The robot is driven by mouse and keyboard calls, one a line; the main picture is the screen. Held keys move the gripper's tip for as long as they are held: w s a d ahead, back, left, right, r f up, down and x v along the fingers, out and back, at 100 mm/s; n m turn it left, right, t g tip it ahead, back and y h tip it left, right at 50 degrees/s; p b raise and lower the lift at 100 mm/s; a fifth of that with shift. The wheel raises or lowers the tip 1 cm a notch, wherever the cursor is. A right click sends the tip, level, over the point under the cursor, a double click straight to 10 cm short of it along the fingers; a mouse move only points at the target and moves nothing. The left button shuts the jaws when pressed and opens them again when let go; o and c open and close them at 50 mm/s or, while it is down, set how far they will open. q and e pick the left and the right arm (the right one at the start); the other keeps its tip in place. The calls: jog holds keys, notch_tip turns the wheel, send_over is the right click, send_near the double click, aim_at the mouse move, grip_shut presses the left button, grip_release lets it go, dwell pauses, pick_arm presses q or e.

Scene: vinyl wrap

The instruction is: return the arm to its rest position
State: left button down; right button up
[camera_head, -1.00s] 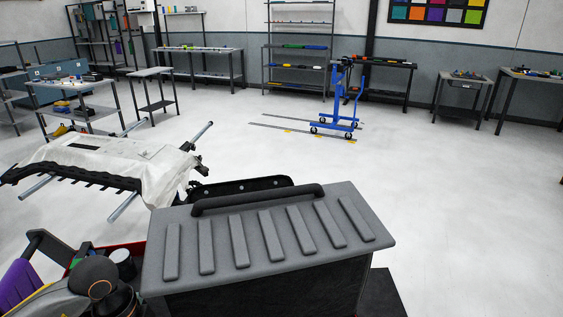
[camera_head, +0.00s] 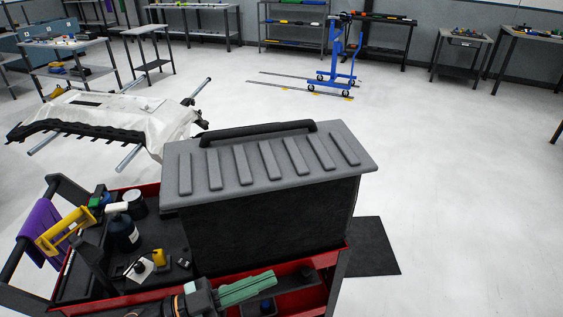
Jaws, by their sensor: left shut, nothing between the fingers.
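My left gripper (camera_head: 262,283) is at the bottom of the head view, over the front of a red tool cart (camera_head: 305,268). Its green fingers point right and look shut, with nothing seen between them. Part of my left arm, with an orange ring, shows behind the fingers at the bottom edge. My right gripper is not in the picture.
A large dark case (camera_head: 270,225) with a ribbed grey lid stands on the cart. Bottles, a yellow-handled tool (camera_head: 65,230) and a purple cloth (camera_head: 40,228) are at left. A white-covered panel (camera_head: 100,115) stands beyond. Floor is clear at right.

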pick_arm(q)
jog(key=w+a+f+n+t+y, duration=0.3)
jog(key=a+f+n+t+y, duration=0.65)
jog(key=n+y, duration=0.2)
jog(key=s+a+f+n+g+y, duration=0.1)
jog(key=s+f+g+y, duration=0.1)
jog(key=s+f, duration=0.4)
jog(key=s+a+f+n+g+y, duration=0.2)
jog(key=s+f+g, duration=0.3)
jog(key=f, duration=0.6)
jog(key=shift+s+a, duration=0.25)
jog(key=shift+s, duration=0.35)
